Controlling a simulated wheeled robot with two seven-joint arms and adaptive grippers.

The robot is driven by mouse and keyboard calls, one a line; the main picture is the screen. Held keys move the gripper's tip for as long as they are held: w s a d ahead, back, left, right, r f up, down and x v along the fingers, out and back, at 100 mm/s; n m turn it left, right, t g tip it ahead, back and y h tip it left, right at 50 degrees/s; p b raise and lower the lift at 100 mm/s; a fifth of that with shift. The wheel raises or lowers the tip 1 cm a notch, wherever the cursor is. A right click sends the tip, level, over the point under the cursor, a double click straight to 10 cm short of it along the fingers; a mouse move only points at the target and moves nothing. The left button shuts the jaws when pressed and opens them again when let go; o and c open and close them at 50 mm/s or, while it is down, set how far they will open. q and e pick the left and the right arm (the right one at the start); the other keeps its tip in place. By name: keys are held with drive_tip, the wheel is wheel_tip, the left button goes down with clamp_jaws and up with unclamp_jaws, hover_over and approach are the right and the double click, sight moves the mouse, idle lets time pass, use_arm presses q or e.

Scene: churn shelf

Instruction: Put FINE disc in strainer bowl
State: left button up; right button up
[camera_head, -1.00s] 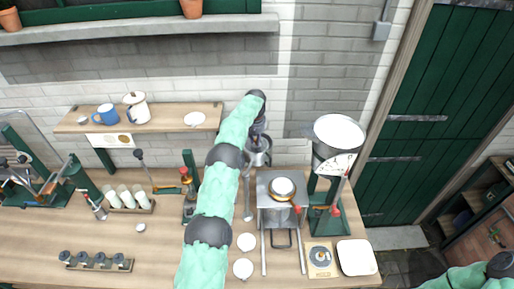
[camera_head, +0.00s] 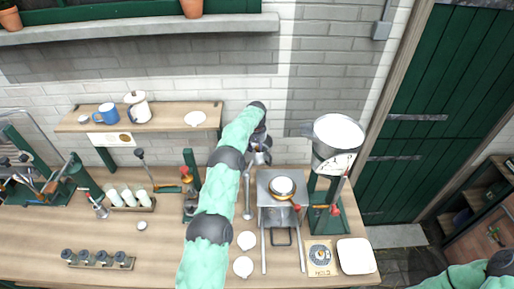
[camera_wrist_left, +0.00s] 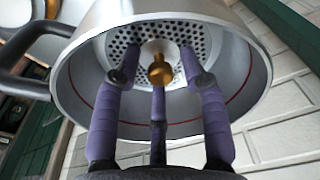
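The strainer bowl (camera_wrist_left: 258,60) is a wide metal bowl with a red line inside and a dark handle at left in the left wrist view. A perforated grey disc (camera_wrist_left: 206,38) with a brass knob (camera_wrist_left: 160,72) lies inside it; I cannot read any FINE mark. My left gripper (camera_wrist_left: 158,72) reaches into the bowl, its purple fingers spread around the knob with gaps at both sides. In the head view the left gripper (camera_head: 260,146) is at the metal bowl (camera_head: 262,159), which it partly hides. My right gripper is out of view.
A metal stand (camera_head: 264,196) and a large white-topped hopper (camera_head: 338,135) with a dial stand to the right. Two pale round pieces (camera_head: 247,240) lie on the bench (camera_head: 180,265). A shelf (camera_head: 75,123) with mugs is at left.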

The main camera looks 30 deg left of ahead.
use_arm(q)
drive_tip(key=shift+r, duration=0.15)
drive_tip(key=shift+r, duration=0.25)
wheel_tip(320, 180, up, 12)
drive_tip(key=s+b, duration=0.1)
drive_tip(key=shift+s+d+f+b, duration=0.15)
drive_tip(key=shift+d+f+b, duration=0.1)
drive_tip(key=shift+d+b, duration=0.1)
idle(1.0)
